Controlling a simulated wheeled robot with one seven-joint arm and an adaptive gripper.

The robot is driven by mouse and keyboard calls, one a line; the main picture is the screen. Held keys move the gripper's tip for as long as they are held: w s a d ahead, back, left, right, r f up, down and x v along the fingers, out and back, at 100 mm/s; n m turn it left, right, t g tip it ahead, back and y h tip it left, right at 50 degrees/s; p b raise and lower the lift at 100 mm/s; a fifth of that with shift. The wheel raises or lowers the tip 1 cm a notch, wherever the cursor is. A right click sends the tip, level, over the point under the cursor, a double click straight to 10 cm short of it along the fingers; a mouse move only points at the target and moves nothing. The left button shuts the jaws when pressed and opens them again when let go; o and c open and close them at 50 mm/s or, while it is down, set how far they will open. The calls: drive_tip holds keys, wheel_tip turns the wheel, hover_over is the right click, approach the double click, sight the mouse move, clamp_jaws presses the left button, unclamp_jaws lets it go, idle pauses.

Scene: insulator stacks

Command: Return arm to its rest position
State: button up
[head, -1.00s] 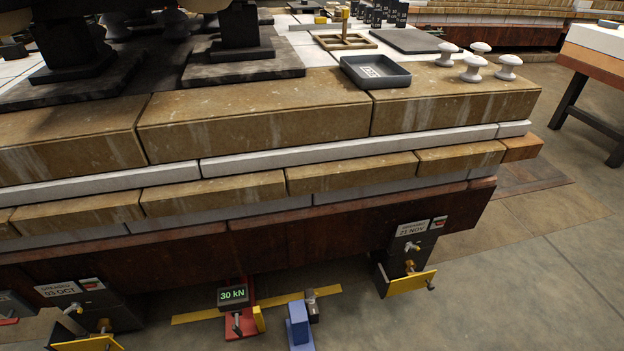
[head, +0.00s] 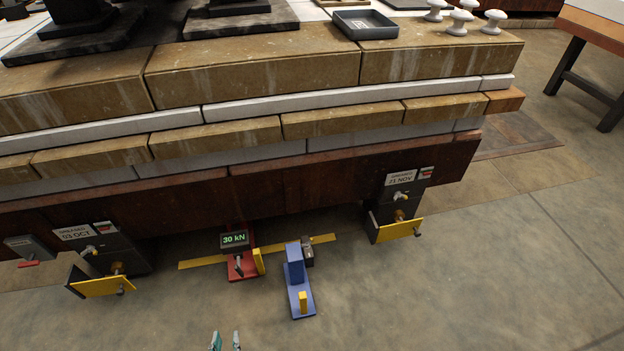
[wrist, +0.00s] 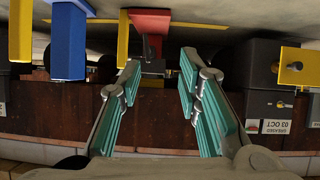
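My gripper (head: 226,341) shows only as two teal fingertips at the bottom edge of the head view, over the bare floor in front of the stack. In the wrist view my gripper (wrist: 158,72) has its two teal-padded fingers spread apart, with nothing between them. The rest of my arm is not clearly seen in the head view. The wrist view is upside down, with the stack's dark red-brown beam (wrist: 160,130) beyond the fingers. The fingers appear apart from everything around them.
A red stand with a "30 kN" display (head: 235,240) and a blue stand (head: 298,280) are on the floor ahead. Black units with yellow plates (head: 398,228) sit under the layered stack (head: 260,78). The floor at right (head: 480,270) is clear.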

drive_tip(key=w+a+r+m+g+y, duration=0.1)
drive_tip(key=w+a+r+g, duration=0.1)
drive_tip(key=w+a+r, duration=0.5)
drive_tip(key=w+a+r+m+g, duration=0.1)
drive_tip(key=w+a+r+g, duration=0.2)
drive_tip(key=r, duration=0.7)
drive_tip(key=w+d+r+g+y, duration=0.1)
drive_tip(key=w+d+r, duration=0.2)
drive_tip(key=r, duration=0.4)
drive_tip(key=w+d+r+g, duration=0.1)
drive_tip(key=w+d+r, duration=0.2)
drive_tip(key=r, duration=0.4)
drive_tip(key=w+d+r+g+y, duration=0.1)
drive_tip(key=w+d+r, duration=0.2)
drive_tip(key=r, duration=0.4)
drive_tip(key=s+d+r+g+h, duration=0.1)
drive_tip(key=s+d+r, duration=0.3)
drive_tip(key=d+r, duration=0.65)
drive_tip(key=s+d+r+g+h, duration=0.1)
drive_tip(key=s+d+r, duration=0.45)
drive_tip(key=d, duration=0.85)
drive_tip(key=s+d+r+m+g+h, duration=0.1)
drive_tip(key=s+d+r+g+h, duration=0.2)
drive_tip(key=s+d, duration=1.65)
wheel_tip(320, 180, up, 40)
drive_tip(key=t+p, duration=0.4)
drive_tip(key=p, duration=3.4)
drive_tip(key=shift+s+a+r+t, duration=0.2)
drive_tip(key=shift+a+r+t, duration=0.05)
drive_tip(key=shift+t, duration=0.15)
